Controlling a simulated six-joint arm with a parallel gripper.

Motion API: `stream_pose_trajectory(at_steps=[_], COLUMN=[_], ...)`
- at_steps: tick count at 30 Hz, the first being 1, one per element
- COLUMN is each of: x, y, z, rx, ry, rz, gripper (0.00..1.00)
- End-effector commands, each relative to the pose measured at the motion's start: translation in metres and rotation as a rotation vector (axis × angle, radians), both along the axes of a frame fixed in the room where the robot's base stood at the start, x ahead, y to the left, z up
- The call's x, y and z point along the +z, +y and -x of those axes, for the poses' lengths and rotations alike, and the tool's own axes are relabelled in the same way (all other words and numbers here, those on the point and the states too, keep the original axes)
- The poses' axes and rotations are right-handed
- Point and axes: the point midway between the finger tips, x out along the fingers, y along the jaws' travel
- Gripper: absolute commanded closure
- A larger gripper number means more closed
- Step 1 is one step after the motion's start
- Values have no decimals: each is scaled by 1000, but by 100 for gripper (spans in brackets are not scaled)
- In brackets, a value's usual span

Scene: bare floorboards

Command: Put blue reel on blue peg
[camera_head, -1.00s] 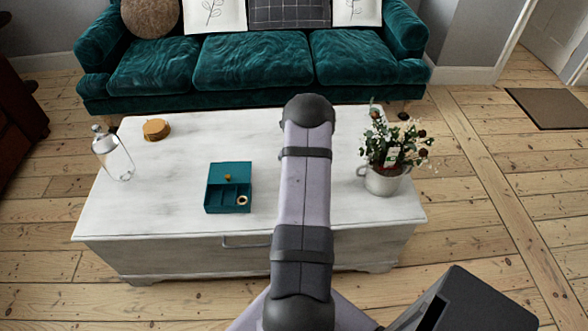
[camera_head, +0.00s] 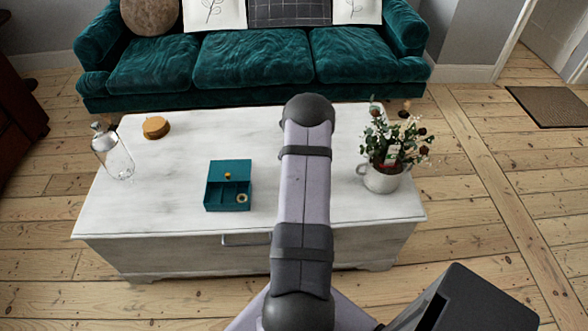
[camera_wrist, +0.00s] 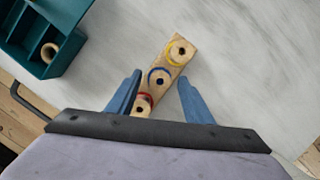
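In the wrist view a wooden strip lies on the pale table top, with three round dark-centred spots on it. One is ringed yellow (camera_wrist: 180,50), one blue (camera_wrist: 158,78) and one red (camera_wrist: 143,102). I cannot tell whether these are pegs or reels seen from above. My gripper (camera_wrist: 160,76) is open, its two blue fingers spread either side of the strip in the picture, near the blue-ringed spot. The red-ringed end is partly hidden by the left finger and the gripper body. In the head view my arm hides the strip and the gripper.
A teal box with compartments (camera_head: 214,200) stands left of my arm; a pale wooden ring or reel (camera_wrist: 49,52) sits in it. A glass bottle (camera_head: 115,158), a round wooden item (camera_head: 156,127) and a potted plant (camera_head: 382,182) stand on the white table (camera_head: 150,205). A teal sofa (camera_head: 250,62) is behind.

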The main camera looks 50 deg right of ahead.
Motion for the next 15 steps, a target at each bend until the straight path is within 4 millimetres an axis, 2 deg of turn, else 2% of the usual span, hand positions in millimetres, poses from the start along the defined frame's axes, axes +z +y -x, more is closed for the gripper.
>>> stream_pose_trajectory(at_steps=[8, 15], x=[3, 19], y=[0, 0], z=[0, 0], rx=[0, 0], ry=[0, 0], rz=[0, 0], gripper=[53, 53])
